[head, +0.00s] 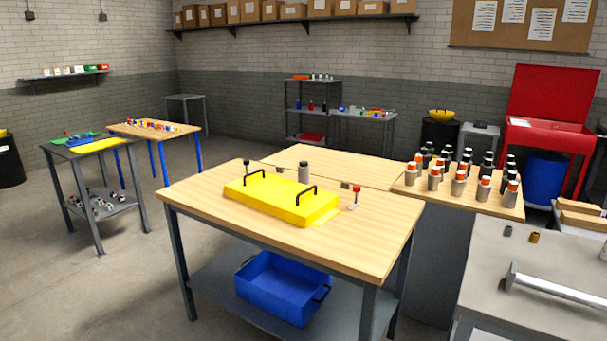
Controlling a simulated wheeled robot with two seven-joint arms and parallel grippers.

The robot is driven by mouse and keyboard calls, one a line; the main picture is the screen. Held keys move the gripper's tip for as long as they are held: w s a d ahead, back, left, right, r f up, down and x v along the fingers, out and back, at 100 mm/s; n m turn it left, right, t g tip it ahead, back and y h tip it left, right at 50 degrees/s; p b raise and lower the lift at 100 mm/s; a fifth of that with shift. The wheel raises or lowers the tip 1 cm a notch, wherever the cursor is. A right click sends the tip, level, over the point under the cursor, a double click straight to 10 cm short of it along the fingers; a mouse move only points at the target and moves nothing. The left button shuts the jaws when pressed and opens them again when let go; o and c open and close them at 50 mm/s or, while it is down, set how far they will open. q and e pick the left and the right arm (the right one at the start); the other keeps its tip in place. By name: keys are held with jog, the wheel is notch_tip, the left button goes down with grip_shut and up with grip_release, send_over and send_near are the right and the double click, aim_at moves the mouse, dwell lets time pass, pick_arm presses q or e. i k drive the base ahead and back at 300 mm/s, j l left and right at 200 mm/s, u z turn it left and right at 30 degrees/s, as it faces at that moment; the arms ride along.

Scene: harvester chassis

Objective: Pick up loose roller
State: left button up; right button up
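A yellow block-like body (280,200) with two black handles lies on the middle wooden table (390,235). A grey cylinder (304,174) with a darker top stands upright at the back edge of this yellow body; I cannot tell whether it touches it. Several grey cylinders with orange or black tops (458,184) stand in rows on the wooden table at the right. Two small cylinders, one dark (507,231) and one brownish (534,237), stand on the grey bench. I cannot tell which of these is the loose roller. Neither of my grippers is in view.
A small red-topped piece (354,195) stands right of the yellow body. A blue bin (278,290) sits on the shelf below. A long metal bar (560,290) lies on the grey bench (490,265). Open floor (120,290) lies at the left.

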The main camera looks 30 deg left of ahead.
aim_at(302, 172)
jog(key=i+j, duration=0.1)
jog(key=j, duration=2.1)
jog(key=i+j, duration=0.15)
jog(key=j, duration=1)
